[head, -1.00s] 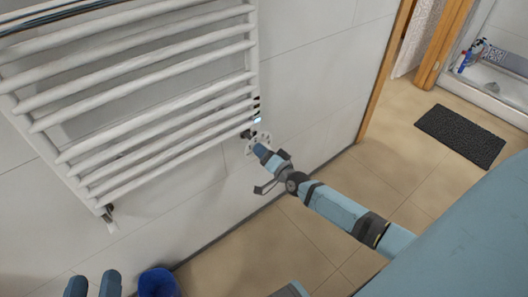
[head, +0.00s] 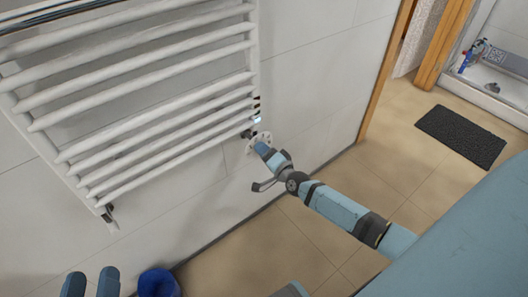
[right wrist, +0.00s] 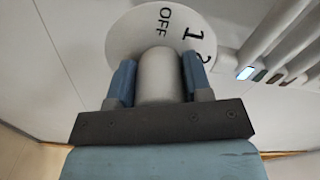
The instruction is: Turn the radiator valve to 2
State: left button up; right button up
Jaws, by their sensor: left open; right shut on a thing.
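The radiator valve's knob is a pale grey cylinder (right wrist: 160,78) in the right wrist view. Behind it is a white dial disc (right wrist: 130,38) with OFF, 1 and a partly hidden 2, the 2 near the right finger. No pointer mark is visible on the knob. My right gripper (right wrist: 158,80) is shut on the knob, one blue finger on each side. In the head view the right gripper (head: 263,148) is at the valve disc (head: 252,147), under the radiator's lower right corner. My left gripper (head: 91,284) is open and empty at the bottom left.
The white towel radiator (head: 150,110) hangs on the tiled wall. A blue bin (head: 158,284) stands on the floor below it. A dark mat (head: 462,136) lies at the right, near a wooden door frame (head: 442,50). The tiled floor between is clear.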

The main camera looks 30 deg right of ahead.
pick_arm(q)
jog(key=shift+s+f, duration=0.15)
jog(key=shift+f, duration=0.05)
pick_arm(e)
jog(key=o, duration=0.9)
jog(key=shift+s, duration=0.2)
pick_arm(q)
jog(key=f+g+p, duration=0.1)
jog(key=a+f+y+p, duration=0.1)
jog(key=f, duration=0.1)
jog(key=a+f+g+y, duration=0.1)
jog(key=f, duration=0.1)
jog(key=shift+s+a+g+p, duration=0.2)
jog(key=shift+a+g+p, duration=0.1)
jog(key=shift+p, duration=0.1)
pick_arm(e)
jog(key=s, duration=0.9)
jog(key=s+d, duration=0.1)
jog(key=s, duration=0.3)
jog(key=shift+s, duration=0.2)
pick_arm(q)
jog(key=shift+d, duration=0.25)
pick_arm(e)
jog(key=shift+s+f, duration=0.1)
